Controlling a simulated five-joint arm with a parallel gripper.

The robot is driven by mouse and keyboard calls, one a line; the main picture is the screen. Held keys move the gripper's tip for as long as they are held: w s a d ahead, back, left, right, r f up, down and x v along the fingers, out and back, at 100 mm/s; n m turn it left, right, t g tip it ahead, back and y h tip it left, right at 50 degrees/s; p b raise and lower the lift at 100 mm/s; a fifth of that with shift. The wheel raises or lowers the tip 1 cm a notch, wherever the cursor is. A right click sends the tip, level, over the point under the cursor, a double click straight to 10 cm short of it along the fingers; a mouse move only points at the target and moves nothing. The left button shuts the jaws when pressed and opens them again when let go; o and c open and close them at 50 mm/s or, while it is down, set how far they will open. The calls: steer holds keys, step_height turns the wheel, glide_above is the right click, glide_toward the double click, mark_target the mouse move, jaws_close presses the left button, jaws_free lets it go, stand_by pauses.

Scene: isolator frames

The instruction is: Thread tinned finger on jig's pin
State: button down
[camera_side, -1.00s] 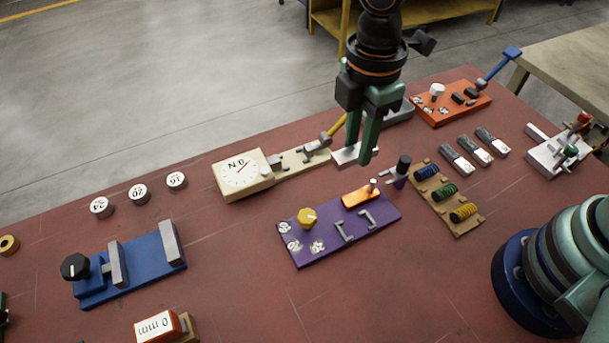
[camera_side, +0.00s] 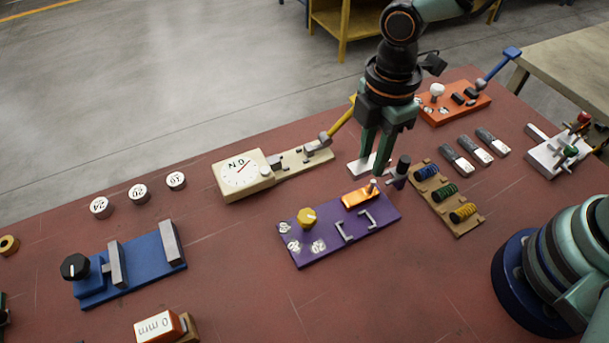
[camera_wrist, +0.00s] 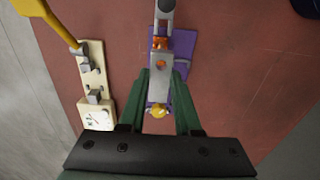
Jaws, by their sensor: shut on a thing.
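My gripper (camera_side: 376,170) is shut on the tinned finger, a flat silvery strip (camera_side: 360,167), just behind the purple jig (camera_side: 322,255). In the wrist view the strip (camera_wrist: 158,88) lies between the green fingers of my gripper (camera_wrist: 161,80), over the purple jig (camera_wrist: 184,50). Orange shows at a small spot in the strip. The jig carries an orange block (camera_side: 357,199) with a short upright pin (camera_side: 374,183) at its right end. The strip appears apart from the pin in the side view; their exact alignment is unclear.
A black-topped post (camera_side: 403,165) stands at the jig's right end, close to my gripper. A cream dial gauge (camera_side: 240,176) with a yellow lever is on the left. A tan spool rack (camera_side: 446,199) and several grey-black pieces (camera_side: 474,150) lie right.

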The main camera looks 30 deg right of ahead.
mark_target(372, 161)
steer(key=shift+f, duration=1.65)
steer(key=shift+f, duration=2.1)
steer(key=c, duration=0.5)
jaws_free()
step_height(372, 161, up, 12)
stand_by(0.4)
